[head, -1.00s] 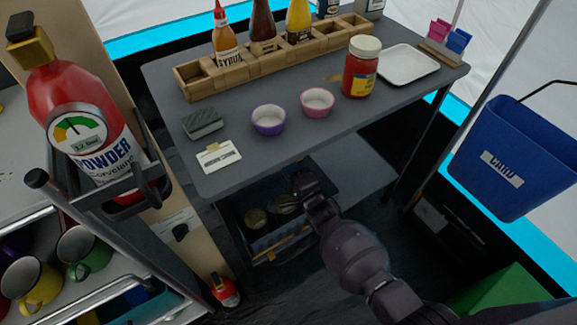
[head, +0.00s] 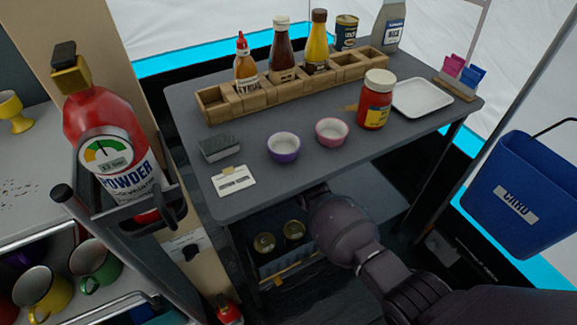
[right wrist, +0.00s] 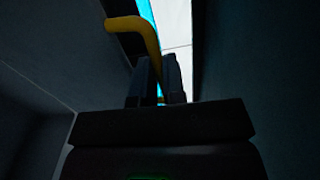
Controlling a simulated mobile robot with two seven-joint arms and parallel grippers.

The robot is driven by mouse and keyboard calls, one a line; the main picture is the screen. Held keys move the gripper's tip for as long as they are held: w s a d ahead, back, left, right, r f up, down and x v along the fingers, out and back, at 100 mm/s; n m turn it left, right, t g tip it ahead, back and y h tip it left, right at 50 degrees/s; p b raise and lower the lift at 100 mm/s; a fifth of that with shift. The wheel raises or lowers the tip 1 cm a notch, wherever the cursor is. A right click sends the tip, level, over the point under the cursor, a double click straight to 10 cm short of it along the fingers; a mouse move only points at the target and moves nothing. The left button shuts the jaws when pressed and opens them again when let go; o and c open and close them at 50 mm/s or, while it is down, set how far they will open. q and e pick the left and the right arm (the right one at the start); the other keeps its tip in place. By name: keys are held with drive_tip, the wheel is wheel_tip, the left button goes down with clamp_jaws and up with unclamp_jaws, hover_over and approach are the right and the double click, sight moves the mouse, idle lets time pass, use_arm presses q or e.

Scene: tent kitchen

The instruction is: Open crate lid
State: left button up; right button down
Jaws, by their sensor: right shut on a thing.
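A dark blue crate (head: 288,264) stands low under the grey table, with can tops showing inside and a yellow piece at its front. Its upper back part is hidden by the table and my right arm. My right gripper (head: 312,190) is at the table's front edge, above the crate's back right, its fingertips mostly hidden. In the right wrist view its two fingers (right wrist: 159,80) are close together on a bent yellow handle (right wrist: 148,32). I cannot make out the lid itself clearly. My left gripper is not in view.
The grey table (head: 330,180) overhangs the crate and holds a purple bowl (head: 284,148), a pink bowl (head: 332,132), a red jar (head: 376,100) and a wooden bottle rack (head: 240,104). A fire extinguisher (head: 110,140) is at left, a blue bin (head: 525,180) at right.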

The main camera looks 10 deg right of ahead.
drive_tip(key=shift+w+a, duration=0.2)
drive_tip(key=shift+w, duration=0.15)
drive_tip(key=shift+w+r, duration=0.2)
drive_tip(key=shift+r, duration=0.15)
drive_tip(key=c, duration=1.6)
unclamp_jaws()
drive_tip(key=shift+o, duration=0.5)
drive_tip(key=shift+r, duration=0.1)
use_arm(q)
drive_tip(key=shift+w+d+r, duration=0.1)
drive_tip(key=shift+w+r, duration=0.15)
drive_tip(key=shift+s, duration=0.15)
use_arm(e)
drive_tip(key=shift+s, duration=0.15)
